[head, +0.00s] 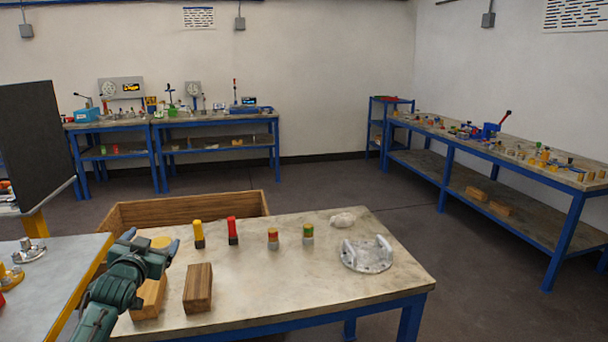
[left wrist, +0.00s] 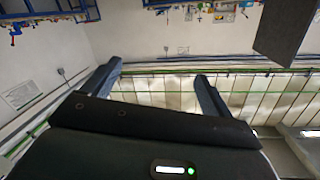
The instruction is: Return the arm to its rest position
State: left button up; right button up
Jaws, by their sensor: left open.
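My left arm comes in at the lower left of the head view. Its gripper (head: 152,240) is raised at the left end of the near table (head: 270,290), its fingers pointing up and away. In the left wrist view the gripper (left wrist: 158,70) has its two fingers wide apart with nothing between them. A yellow round thing (head: 162,242) shows between the fingers in the head view; it appears to be behind them, not held. My right gripper is in neither view.
The near table holds wooden blocks (head: 198,288), yellow (head: 198,235) and red (head: 232,231) cylinders, two small banded cylinders (head: 273,239) and a grey flanged part (head: 366,254). A wooden crate (head: 130,213) stands behind. A grey table (head: 45,280) and dark panel (head: 35,145) are left.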

pick_arm(q)
jog(key=s+d+f+g+h, duration=0.1)
jog(key=s+d+f, duration=0.4)
jog(key=s+f, duration=0.3)
jog(key=s+d+f+m+g+h, duration=0.1)
jog(key=s+d+f+g+h, duration=0.1)
jog(key=s+d+f, duration=0.45)
jog(key=s+d+f+g+h, duration=0.1)
jog(key=s+d+f, duration=0.3)
jog(key=s+f, duration=0.6)
jog(key=s+d+g+h, duration=0.1)
jog(key=s+d, duration=0.4)
jog(key=s, duration=0.9)
jog(key=shift+s+d+f+g, duration=0.2)
jog(key=shift+s+f+g, duration=0.15)
jog(key=shift+g, duration=0.35)
